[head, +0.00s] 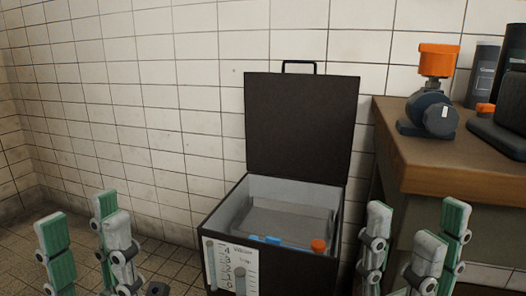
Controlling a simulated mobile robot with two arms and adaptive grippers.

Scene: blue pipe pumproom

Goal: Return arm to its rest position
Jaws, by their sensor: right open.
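My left gripper (82,225) is at the lower left in the head view. Its green-and-grey fingers point up and are spread apart, with nothing between them. My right gripper (412,228) is at the lower right, in front of the wooden-topped table. Its fingers also point up, spread and empty. Both grippers appear apart from the things around them. The rest of both arms is largely below the picture.
A black case (270,270) with its lid (302,125) raised stands between the grippers. It holds an orange-capped item (318,245) and blue items. The table (450,178) at right carries a grey device with an orange top (438,60) and dark containers. A tiled wall closes the back.

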